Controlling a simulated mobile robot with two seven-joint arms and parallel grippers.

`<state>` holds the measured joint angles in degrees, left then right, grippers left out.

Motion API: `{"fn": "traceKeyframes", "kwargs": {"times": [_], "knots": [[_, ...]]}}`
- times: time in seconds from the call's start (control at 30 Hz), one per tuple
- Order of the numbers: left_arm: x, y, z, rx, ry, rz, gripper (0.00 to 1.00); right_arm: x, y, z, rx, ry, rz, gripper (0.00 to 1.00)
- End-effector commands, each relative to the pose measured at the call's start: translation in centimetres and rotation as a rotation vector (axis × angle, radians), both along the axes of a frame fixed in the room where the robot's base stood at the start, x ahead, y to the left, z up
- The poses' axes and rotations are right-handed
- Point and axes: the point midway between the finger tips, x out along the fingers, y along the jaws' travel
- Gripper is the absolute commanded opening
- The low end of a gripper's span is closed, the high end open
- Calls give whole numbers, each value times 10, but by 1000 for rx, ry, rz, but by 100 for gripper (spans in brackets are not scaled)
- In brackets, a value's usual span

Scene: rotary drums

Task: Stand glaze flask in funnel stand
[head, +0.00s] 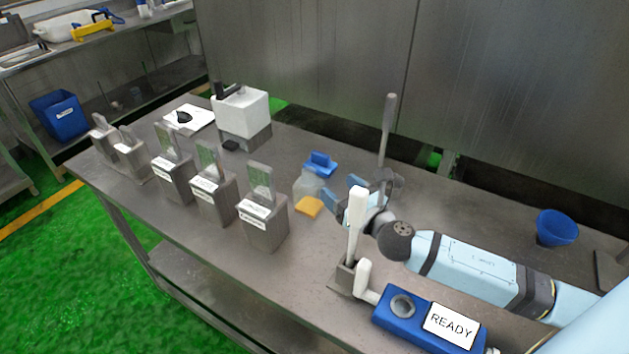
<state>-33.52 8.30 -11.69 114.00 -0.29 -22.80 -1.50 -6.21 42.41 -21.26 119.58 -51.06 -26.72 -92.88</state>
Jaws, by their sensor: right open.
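A translucent pale flask (308,184) stands on the steel table near the middle, with a blue piece (320,164) at or just behind its top; I take it for the glaze flask. My right gripper (343,191) is just to the right of the flask. Its blue fingers are apart and point toward the flask, with nothing visible between them. I cannot tell whether a finger touches it. A blue funnel-shaped holder (557,227) stands on the table at the right, probably the funnel stand; its base is partly hard to see. My left gripper is not in view.
A yellow block (309,206) lies in front of the flask. A white lever (356,222) and blue READY box (425,318) stand in front of my right arm. A grey upright lever (388,130) rises behind it. Labelled metal holders (263,222) line the left.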

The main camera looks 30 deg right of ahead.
Motion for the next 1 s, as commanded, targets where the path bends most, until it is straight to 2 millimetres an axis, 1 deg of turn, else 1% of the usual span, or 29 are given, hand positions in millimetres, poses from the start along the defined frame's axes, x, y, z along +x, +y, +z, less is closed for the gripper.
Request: {"fn": "traceKeyframes", "kwargs": {"times": [0.03,0.07,0.17,0.27,0.4,0.5,0.73,0.9,1.0], "knots": [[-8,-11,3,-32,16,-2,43,-8,3,-6,-13,15,1,67],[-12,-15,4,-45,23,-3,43,-10,5,-9,-20,20,1,67],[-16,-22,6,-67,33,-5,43,-9,7,-13,-30,29,1,67],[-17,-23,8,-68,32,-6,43,5,9,-12,-31,27,0,67],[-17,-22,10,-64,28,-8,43,31,13,-12,-29,26,1,67],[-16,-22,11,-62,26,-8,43,45,14,-13,-30,28,0,67],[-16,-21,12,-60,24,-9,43,61,16,-15,-29,29,1,67],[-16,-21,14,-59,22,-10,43,88,19,-19,-28,28,0,67],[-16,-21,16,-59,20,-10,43,100,21,-19,-28,28,1,67]]}}
